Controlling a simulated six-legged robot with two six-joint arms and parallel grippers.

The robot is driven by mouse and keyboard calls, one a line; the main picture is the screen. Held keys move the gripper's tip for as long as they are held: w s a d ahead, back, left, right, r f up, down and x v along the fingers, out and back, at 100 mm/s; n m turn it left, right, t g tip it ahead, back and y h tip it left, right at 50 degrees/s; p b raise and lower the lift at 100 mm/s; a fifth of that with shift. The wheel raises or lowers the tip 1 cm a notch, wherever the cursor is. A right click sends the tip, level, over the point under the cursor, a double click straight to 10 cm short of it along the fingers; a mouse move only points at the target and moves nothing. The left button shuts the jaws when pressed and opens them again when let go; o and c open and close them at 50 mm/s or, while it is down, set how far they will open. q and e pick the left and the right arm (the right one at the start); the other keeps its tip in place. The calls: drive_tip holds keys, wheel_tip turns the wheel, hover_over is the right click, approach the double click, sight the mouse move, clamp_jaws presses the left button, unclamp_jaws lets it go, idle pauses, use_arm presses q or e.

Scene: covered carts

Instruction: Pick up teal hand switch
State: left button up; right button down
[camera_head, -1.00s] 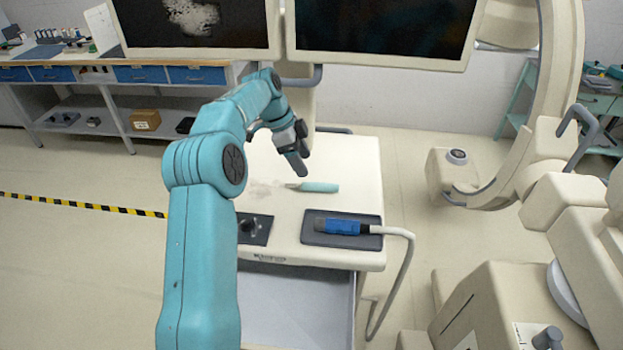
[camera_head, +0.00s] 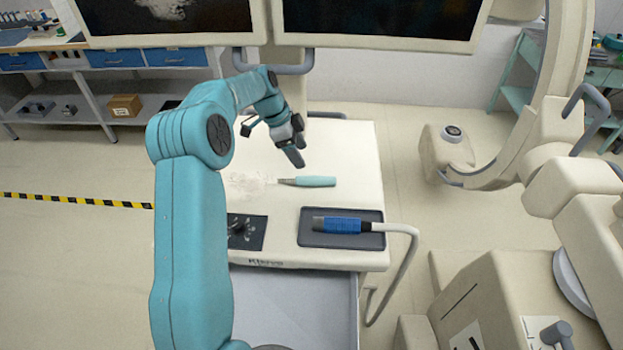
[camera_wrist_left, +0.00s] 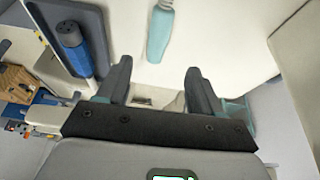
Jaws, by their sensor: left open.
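The teal hand switch (camera_head: 314,181) lies on the cream cart top (camera_head: 350,150), with a thin grey tip pointing left. In the left wrist view the teal hand switch (camera_wrist_left: 160,32) shows at the top, beyond the fingertips and between their lines. My left gripper (camera_head: 297,157) is above the cart, a little behind and left of the switch in the head view, apart from it. In the left wrist view its two fingers (camera_wrist_left: 158,72) are spread with nothing between them. My right gripper is not in view.
A blue device with a white cable (camera_head: 340,225) rests on a dark pad (camera_head: 370,240) at the cart's front. A dark panel with a knob (camera_head: 246,232) is left of it. Two monitors (camera_head: 375,40) stand behind. An open drawer (camera_head: 295,300) is below.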

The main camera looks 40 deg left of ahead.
sight(311, 178)
use_arm(q)
drive_tip(key=x, duration=0.4)
drive_tip(key=shift+s+f, duration=0.1)
drive_tip(key=shift+s, duration=0.3)
drive_tip(key=shift+w+d+f, duration=0.15)
drive_tip(key=shift+w, duration=0.05)
drive_tip(key=x, duration=0.4)
drive_tip(key=shift+s+a+f+b, duration=0.15)
drive_tip(key=shift+a+f+b, duration=0.1)
drive_tip(key=shift+f+b, duration=0.2)
drive_tip(key=shift+w+d+f, duration=0.2)
drive_tip(key=shift+w+d, duration=0.05)
drive_tip(key=shift+s+a, duration=0.15)
drive_tip(key=c, duration=1.2)
drive_tip(key=shift+o, duration=0.2)
